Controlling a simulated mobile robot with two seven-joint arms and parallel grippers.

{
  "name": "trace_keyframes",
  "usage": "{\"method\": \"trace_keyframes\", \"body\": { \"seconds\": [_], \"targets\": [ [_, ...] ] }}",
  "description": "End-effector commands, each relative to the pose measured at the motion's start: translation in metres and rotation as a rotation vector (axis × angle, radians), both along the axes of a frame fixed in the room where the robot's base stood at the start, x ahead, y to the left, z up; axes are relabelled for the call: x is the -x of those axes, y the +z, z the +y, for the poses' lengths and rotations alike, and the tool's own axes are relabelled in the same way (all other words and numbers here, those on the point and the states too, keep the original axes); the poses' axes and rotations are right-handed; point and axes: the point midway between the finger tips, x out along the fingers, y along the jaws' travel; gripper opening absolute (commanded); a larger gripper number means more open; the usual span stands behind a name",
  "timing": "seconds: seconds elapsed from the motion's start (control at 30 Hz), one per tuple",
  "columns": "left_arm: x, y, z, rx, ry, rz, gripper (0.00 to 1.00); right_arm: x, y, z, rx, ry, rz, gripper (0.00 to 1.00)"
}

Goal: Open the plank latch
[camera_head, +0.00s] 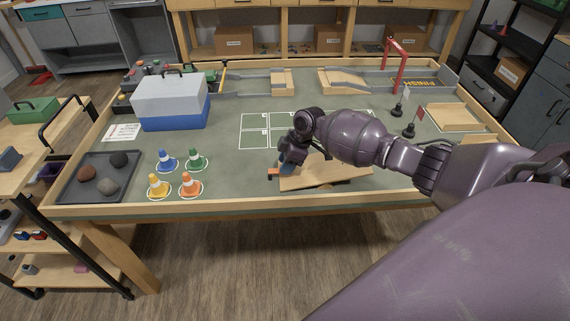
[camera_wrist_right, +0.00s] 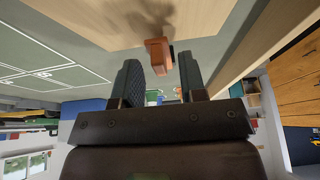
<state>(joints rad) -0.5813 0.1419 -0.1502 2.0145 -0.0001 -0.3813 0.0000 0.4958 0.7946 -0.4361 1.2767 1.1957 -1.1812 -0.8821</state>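The wooden plank (camera_head: 340,172) lies near the front edge of the table; its pale underside or face fills the top of the right wrist view (camera_wrist_right: 110,18). A small orange-red latch (camera_head: 273,173) shows at the plank's left end. In the right wrist view the latch (camera_wrist_right: 157,52) appears between the tips of the dark fingers. My right gripper (camera_head: 287,163) is at that left end, and its fingers (camera_wrist_right: 161,72) are apart; I cannot tell whether either touches the latch. My arm and hand hide part of the plank. My left gripper is not in view.
Traffic cones (camera_head: 190,184) and a tray (camera_head: 72,188) with rocks stand left of the plank. A blue and white toolbox (camera_head: 172,104) stands behind them. A raised wooden rim (camera_head: 225,207) runs along the table front. A red gate (camera_head: 396,62) stands at the back right.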

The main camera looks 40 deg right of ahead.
Motion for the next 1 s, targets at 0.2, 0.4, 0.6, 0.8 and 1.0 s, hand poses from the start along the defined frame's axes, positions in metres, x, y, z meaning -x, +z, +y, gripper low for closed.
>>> {"method": "trace_keyframes", "body": {
  "seconds": [0.2, 0.4, 0.6, 0.8, 1.0],
  "targets": [
    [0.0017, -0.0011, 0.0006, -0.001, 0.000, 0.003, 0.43, -0.0014, -0.0042, 0.0013, 0.000, 0.000, -0.001, 0.38],
    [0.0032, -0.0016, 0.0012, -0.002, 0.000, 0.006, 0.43, -0.0013, -0.0040, 0.0014, 0.000, 0.000, -0.001, 0.34],
    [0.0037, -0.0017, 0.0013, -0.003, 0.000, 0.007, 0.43, -0.0012, -0.0040, 0.0014, 0.000, 0.000, -0.001, 0.03],
    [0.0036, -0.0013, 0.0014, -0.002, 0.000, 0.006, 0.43, -0.0013, -0.0037, 0.0015, 0.002, 0.000, 0.000, 0.00],
    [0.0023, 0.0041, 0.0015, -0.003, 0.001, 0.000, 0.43, -0.0025, -0.0003, 0.0035, 0.033, 0.001, 0.020, 0.00]
  ]
}}
